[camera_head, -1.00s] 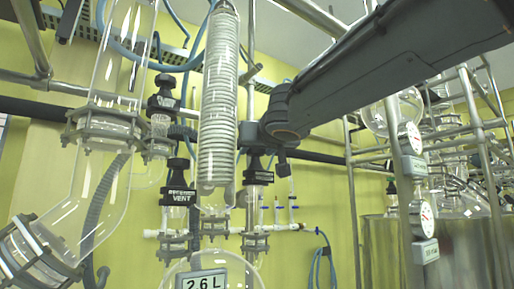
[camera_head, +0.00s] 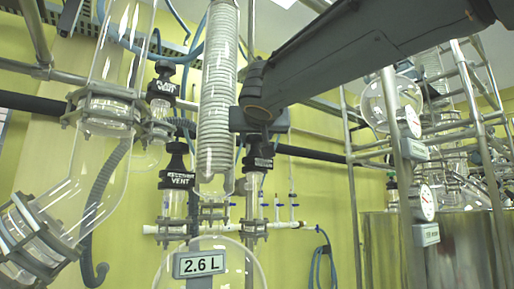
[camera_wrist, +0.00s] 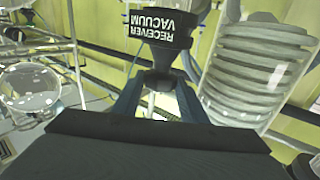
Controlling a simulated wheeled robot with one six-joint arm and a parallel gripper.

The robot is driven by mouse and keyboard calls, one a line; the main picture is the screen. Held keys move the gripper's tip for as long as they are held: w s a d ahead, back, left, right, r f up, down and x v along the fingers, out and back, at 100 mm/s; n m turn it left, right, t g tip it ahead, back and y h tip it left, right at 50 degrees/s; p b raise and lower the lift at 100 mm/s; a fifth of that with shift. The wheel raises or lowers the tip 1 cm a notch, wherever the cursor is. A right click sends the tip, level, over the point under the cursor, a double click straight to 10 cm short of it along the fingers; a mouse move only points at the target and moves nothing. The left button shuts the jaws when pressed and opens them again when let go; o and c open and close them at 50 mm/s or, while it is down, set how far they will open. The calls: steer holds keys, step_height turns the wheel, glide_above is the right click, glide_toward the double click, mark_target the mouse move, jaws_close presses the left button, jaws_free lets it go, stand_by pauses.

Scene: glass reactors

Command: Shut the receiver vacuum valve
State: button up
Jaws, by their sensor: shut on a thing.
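The receiver vacuum valve (camera_wrist: 161,30) has a black knob with a white "RECEIVER VACUUM" label, upside down in the wrist view. In the head view the valve (camera_head: 260,162) stands on a glass neck to the right of the coiled condenser, partly hidden by my wrist above it. My gripper (camera_wrist: 160,78) has its two dark fingers on either side of the knob and is shut on it. In the head view my gripper (camera_head: 262,137) comes down on the knob from above; its fingertips are hard to make out there.
The coiled glass condenser (camera_head: 217,90) stands close to the left of my gripper. The black receiver vent valve (camera_head: 177,172) is further left. Metal frame bars and a steel vessel (camera_head: 450,250) are at right.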

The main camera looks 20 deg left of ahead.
steer(key=shift+a+r+m+t+h+b, duration=0.1)
steer(key=shift+m+t+h+b, duration=0.2)
steer(key=shift+m+h+b, duration=0.8)
steer(key=shift+n+b, duration=0.3)
steer(key=shift+b, duration=0.1)
steer(key=o, duration=0.8)
steer(key=shift+n+y+p, duration=0.3)
steer(key=shift+y+p, duration=0.1)
steer(key=shift+p, duration=0.35)
